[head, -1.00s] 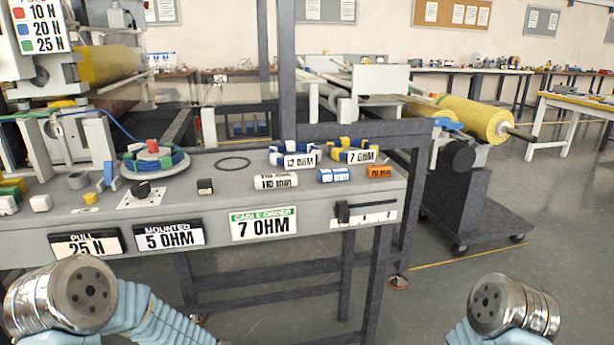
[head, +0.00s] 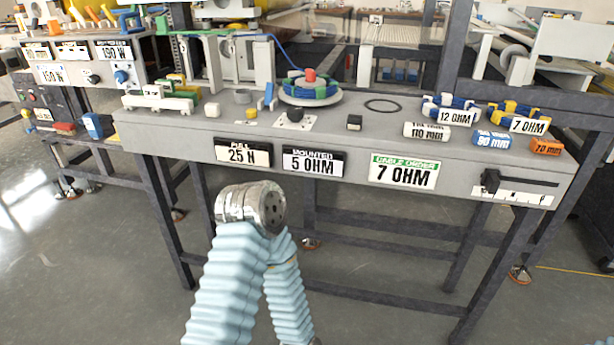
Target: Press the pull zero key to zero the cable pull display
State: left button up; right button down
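The pull display (head: 243,152) is a black-framed sign on the front face of the grey bench and reads 25 N. No key is readably marked as pull zero. Small unmarked pieces stand on the bench top above the signs: a white block (head: 212,110), a black block (head: 354,122) and a black knob (head: 295,115) on a white plate. A bent part of my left arm (head: 250,208) shows in front of the bench, below the pull display. Neither gripper is in view.
The grey bench (head: 330,142) also carries a mounted display (head: 314,161) reading 5 OHM and a cable order sign (head: 403,171) reading 7 OHM. A cable spool (head: 311,88), ring coils and labelled blocks lie on top. Open floor is in front.

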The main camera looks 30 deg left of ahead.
aim_at(251, 113)
jog(key=u, duration=1.25)
